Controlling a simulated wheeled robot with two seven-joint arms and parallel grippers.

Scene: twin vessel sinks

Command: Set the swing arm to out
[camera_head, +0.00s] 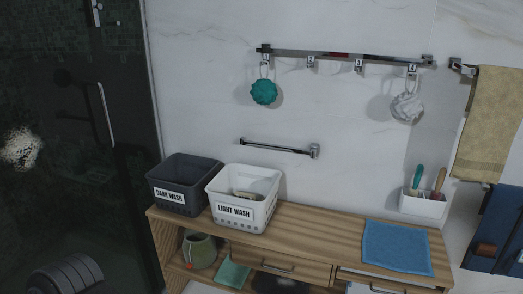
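A short metal bar (278,147), which looks like the swing arm, is on the marble wall below the hook rail. Its thicker bracket is at its right end, and the bar runs left from there. It appears to lie close along the wall, though its exact angle is hard to tell from this view. Nothing hangs on it. Neither of my grippers can be made out in the head view.
A hook rail (340,56) above holds a teal puff (263,92) and a white puff (407,107). Below, a wooden counter (310,224) bears a dark basket (181,178), a white basket (238,211) and a blue cloth (396,247). A tan towel (490,120) hangs right.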

